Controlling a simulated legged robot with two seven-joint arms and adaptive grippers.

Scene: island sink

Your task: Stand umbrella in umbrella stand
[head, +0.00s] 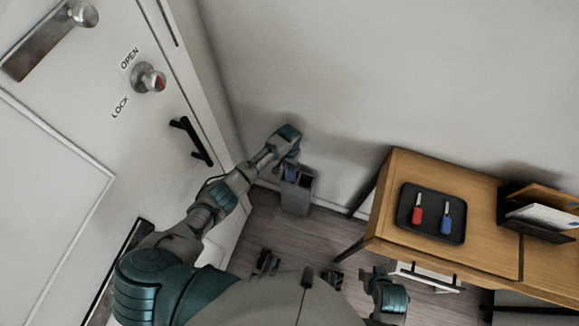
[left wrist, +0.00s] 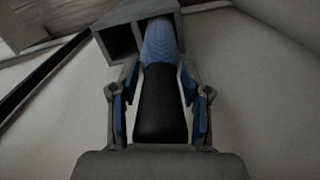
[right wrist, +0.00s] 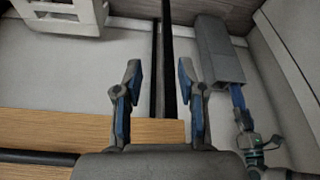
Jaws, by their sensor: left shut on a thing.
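The umbrella has a black handle (left wrist: 160,110) and a blue folded canopy (left wrist: 159,45). My left gripper (head: 291,152) is shut on it, above the grey umbrella stand (head: 298,192) in the corner. In the left wrist view the canopy's far end enters the right opening of the stand (left wrist: 118,17); the left opening is empty. How deep it goes is hidden. The right wrist view also shows the stand (right wrist: 210,50) and blue canopy (right wrist: 238,97). My right gripper (right wrist: 159,68) is open and empty, near the wooden table.
A wooden table (head: 390,210) stands right of the stand, with a black tray (head: 406,205) holding red-tagged and blue-tagged keys and a letter holder (head: 515,215). A white door (head: 90,130) with a black handle is at left. A white basket (right wrist: 65,15) shows below the table.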

